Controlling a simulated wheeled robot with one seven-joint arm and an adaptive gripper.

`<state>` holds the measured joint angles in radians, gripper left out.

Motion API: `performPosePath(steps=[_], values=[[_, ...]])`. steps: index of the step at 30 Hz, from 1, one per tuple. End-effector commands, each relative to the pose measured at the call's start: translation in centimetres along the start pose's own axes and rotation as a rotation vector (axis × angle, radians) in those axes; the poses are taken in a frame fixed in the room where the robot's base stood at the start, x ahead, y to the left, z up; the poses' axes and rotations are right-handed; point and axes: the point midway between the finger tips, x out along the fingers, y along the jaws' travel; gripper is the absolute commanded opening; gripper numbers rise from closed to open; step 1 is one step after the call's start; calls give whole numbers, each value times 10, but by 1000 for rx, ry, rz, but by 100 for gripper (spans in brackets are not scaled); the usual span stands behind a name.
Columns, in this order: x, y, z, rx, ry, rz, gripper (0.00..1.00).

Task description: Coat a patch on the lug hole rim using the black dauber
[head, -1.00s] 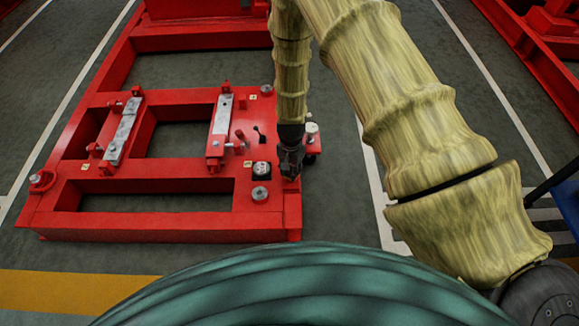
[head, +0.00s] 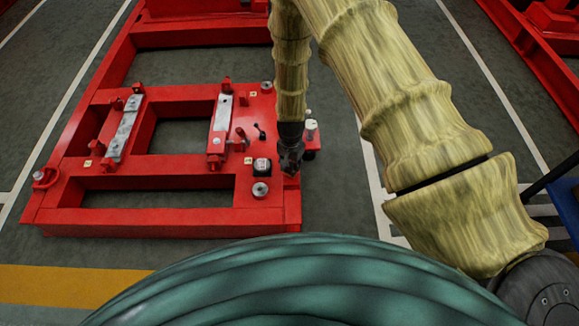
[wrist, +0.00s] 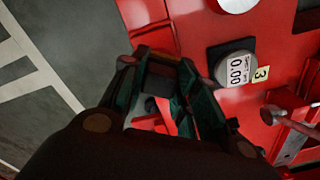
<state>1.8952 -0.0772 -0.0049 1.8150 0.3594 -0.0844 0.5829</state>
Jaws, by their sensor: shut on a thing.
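My gripper (head: 290,171) hangs low over the front right corner of the red pumpset frame (head: 150,222). In the wrist view my gripper (wrist: 162,62) has its dark green fingers shut on a small dark thing. It seems to be the black dauber (wrist: 152,105), but the fingers hide most of it. Red surface shows beyond and between the fingers. I cannot make out the lug hole rim clearly, nor whether the held thing touches anything.
Nearby are a grey bolt head (head: 260,189), a black-handled part (head: 260,131) and a pale pot (head: 311,128) on a side bracket. Grey floor lies right of the frame.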

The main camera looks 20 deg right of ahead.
Motion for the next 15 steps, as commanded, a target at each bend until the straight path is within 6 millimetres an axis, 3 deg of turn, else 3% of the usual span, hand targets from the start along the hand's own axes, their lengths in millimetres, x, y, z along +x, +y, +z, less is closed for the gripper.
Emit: performPosePath(steps=[15], values=[[2, -7, -10, 0, 0, 1, 11]])
